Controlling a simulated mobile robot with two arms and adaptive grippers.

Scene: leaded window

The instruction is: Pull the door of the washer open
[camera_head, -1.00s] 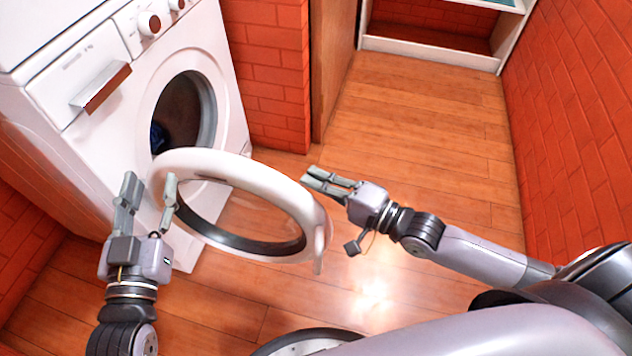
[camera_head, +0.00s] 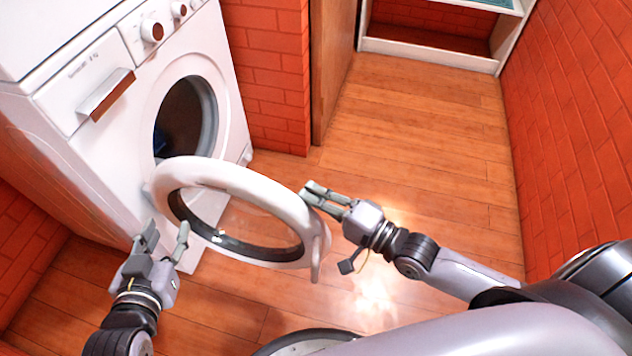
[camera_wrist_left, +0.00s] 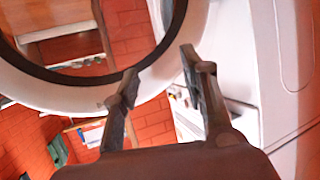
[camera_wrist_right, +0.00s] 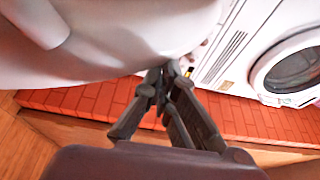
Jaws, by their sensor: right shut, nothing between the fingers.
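The white washer (camera_head: 85,135) stands at the left. Its round door (camera_head: 235,180) is swung wide out from the front, with its glass and dark inner ring showing. The dark drum opening (camera_head: 185,120) is uncovered. My left gripper (camera_head: 168,232) is open and empty, just left of and below the door; in the left wrist view its fingers (camera_wrist_left: 160,75) are spread near the door's rim (camera_wrist_left: 110,92). My right gripper (camera_head: 307,192) is shut and empty at the door's right edge; in the right wrist view its fingertips (camera_wrist_right: 160,75) are close to the white door (camera_wrist_right: 120,40). Contact is unclear.
A red brick wall (camera_head: 575,110) runs along the right, and another brick section (camera_head: 268,75) stands beside the washer. A white shelf unit (camera_head: 430,45) is at the back. The wooden floor (camera_head: 420,140) between is clear.

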